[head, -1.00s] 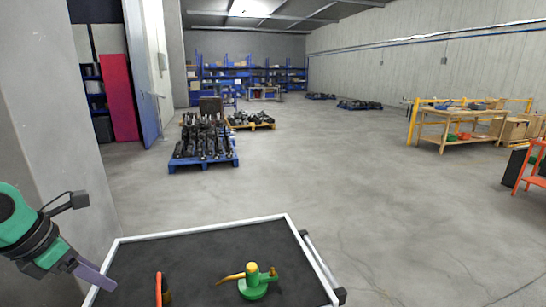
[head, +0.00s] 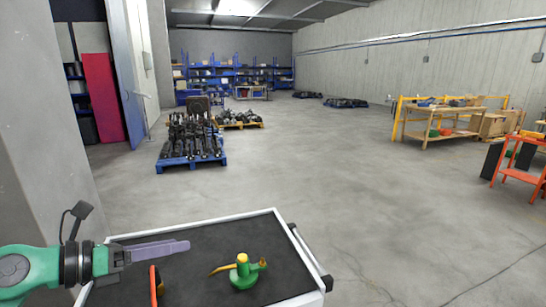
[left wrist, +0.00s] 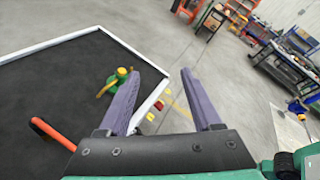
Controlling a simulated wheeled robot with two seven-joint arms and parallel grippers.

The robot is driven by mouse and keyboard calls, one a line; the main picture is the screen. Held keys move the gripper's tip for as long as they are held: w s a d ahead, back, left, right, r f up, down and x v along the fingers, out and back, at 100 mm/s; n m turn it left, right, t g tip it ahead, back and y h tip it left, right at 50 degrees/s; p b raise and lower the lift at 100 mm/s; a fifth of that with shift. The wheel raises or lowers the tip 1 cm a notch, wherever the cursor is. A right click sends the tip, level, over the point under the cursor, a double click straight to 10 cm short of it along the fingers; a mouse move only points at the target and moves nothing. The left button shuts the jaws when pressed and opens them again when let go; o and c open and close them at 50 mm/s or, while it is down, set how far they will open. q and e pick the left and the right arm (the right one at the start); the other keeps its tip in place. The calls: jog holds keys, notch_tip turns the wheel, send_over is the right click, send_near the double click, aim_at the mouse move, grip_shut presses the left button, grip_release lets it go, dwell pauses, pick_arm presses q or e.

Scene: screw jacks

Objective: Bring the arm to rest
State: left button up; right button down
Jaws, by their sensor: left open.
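My left gripper (head: 162,249) reaches in from the left over the left part of a black-topped cart with a white rim (head: 190,224). In the left wrist view its two purple fingers (left wrist: 163,97) stand apart with nothing between them. A green screw jack with a yellow top and an orange-yellow handle (head: 243,272) stands upright on the cart, to the right of the gripper and apart from it. It also shows in the left wrist view (left wrist: 121,78). An orange-red object (head: 154,285) is near the cart's front left, partly cut off. My right gripper is not in view.
A grey wall (head: 35,130) rises close on the left. A blue pallet with dark parts (head: 192,162) stands on the floor beyond the cart. A wooden workbench (head: 440,130) and an orange-red stand (head: 519,172) are at the right. The floor between is clear.

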pick_arm(q)
notch_tip(320, 180, up, 4)
jog(key=w+n+t+h, duration=0.2)
jog(key=n+t, duration=0.3)
jog(key=n, duration=0.1)
jog(key=w+a+n+t+y, duration=0.2)
jog(key=a+n+t+y, duration=0.6)
jog(key=n, duration=0.6)
jog(key=s+a+f+n+g+y, duration=0.2)
jog(key=f+n+g+y, duration=0.2)
jog(key=f+n, duration=0.4)
jog(key=s+a+f+n+g+y, duration=0.2)
jog(key=f+n+g+y, duration=0.3)
jog(key=f, duration=0.5)
jog(key=s+d+f+n+g+h, duration=0.25)
jog(key=s+d+f+g, duration=0.25)
jog(key=s+f, duration=0.3)
jog(key=s+d+f+n+g+h, duration=0.25)
jog(key=s+d+f+g, duration=0.25)
jog(key=s+f, duration=0.35)
notch_tip(320, 180, down, 29)
jog(key=s+g+b, duration=0.1)
jog(key=s+b, duration=0.1)
jog(key=b, duration=0.3)
jog(key=s+a+f+g+y+b, duration=0.1)
jog(key=s+a+f+b, duration=0.2)
jog(key=s+f, duration=1.3)
jog(key=shift+s+a+f+g, duration=0.2)
jog(key=shift+a+f+g, duration=0.15)
jog(key=shift+f, duration=0.2)
